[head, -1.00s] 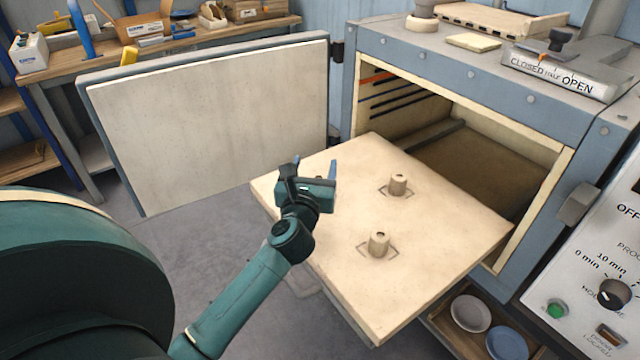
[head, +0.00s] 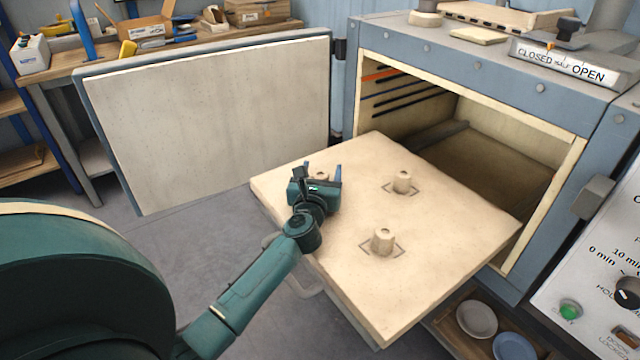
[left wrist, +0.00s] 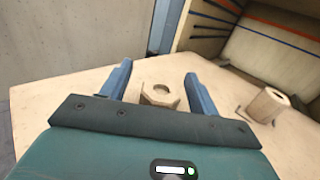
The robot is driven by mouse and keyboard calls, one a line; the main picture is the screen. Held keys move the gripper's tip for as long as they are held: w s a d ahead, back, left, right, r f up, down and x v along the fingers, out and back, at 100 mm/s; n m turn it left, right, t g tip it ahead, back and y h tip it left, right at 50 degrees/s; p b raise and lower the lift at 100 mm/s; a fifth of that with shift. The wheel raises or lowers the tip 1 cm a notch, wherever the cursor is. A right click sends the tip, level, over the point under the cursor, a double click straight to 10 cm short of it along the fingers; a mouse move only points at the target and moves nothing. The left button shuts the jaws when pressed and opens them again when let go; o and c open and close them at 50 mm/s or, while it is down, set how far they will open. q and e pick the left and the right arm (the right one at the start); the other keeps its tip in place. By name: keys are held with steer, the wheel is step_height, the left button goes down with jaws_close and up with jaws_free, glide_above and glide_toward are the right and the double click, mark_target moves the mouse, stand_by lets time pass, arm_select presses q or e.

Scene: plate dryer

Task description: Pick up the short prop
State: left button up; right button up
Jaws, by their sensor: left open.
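The short prop (left wrist: 160,96) is a low, pale, faceted piece with a round hole in its top. It stands on the beige shelf board (head: 330,262). In the left wrist view it appears between the two blue fingers of my open left gripper (left wrist: 158,72), and nothing is clamped. In the head view my left gripper (head: 322,169) is over the board's left part, with a bit of the short prop (head: 321,175) showing between its fingers and the rest hidden. My right gripper is not in view.
Two taller props stand on the board, one farther back (head: 402,182) and one nearer the front (head: 382,241). The dryer's opening (head: 470,145) is behind the board, with its door (head: 210,115) swung open to the left. Bowls (head: 477,319) sit on a shelf below.

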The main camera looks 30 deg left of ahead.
arm_select(q)
steer(key=shift+w+a, duration=0.1)
steer(key=shift+w, duration=0.1)
steer(key=shift+c, duration=0.4)
steer(key=c, duration=1)
